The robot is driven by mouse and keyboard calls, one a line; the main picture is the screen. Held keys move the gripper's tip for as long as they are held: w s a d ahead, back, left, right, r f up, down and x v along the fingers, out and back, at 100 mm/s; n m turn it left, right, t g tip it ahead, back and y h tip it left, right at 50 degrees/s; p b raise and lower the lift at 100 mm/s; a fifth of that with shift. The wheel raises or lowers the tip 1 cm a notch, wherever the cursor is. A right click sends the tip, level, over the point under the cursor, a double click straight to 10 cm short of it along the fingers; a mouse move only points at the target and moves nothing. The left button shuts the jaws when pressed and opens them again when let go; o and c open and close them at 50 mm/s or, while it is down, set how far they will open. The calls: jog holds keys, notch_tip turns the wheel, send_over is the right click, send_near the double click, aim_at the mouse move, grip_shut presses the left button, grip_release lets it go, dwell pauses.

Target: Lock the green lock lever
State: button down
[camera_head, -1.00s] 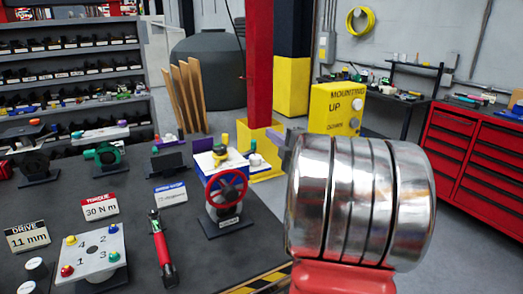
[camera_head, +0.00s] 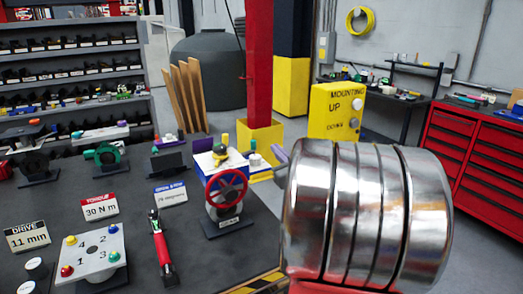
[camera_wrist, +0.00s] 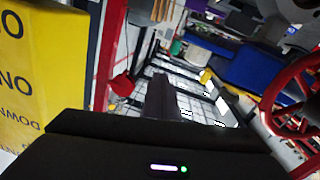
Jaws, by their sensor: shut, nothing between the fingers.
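The red-handwheel valve (camera_head: 226,187) stands upright on the dark bench. A blue-and-white actuator body (camera_head: 208,163) with a yellow part on top is behind the wheel. A small green piece (camera_head: 253,145) shows just right of the actuator; I cannot tell whether it is the lock lever. My gripper (camera_wrist: 168,90) is shut and empty in the wrist view, its dark fingers pointing away from the camera. The red handwheel (camera_wrist: 290,100) is to its right there, apart from it. In the head view my silver arm link hides most of the gripper.
A yellow control box (camera_head: 337,111) stands beyond my arm and fills the left of the wrist view (camera_wrist: 35,75). A red post (camera_head: 259,65) rises behind the valve. A red torque tool (camera_head: 161,248) and a numbered plate (camera_head: 92,253) lie on the bench left of the valve.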

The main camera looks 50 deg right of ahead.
jog(key=s+f+m, duration=0.1)
jog(key=m, duration=0.6)
jog(key=f+m+h, duration=0.1)
jog(key=m, duration=0.6)
jog(key=s+f+m+g, duration=0.1)
jog(key=m, duration=0.6)
jog(key=shift+s+a+f+h, duration=0.3)
jog(key=shift+f, duration=0.1)
jog(key=shift+w, duration=0.1)
jog(key=w+a+x, duration=0.1)
jog(key=a+x, duration=0.1)
jog(key=x, duration=1)
jog(key=shift+w, duration=0.5)
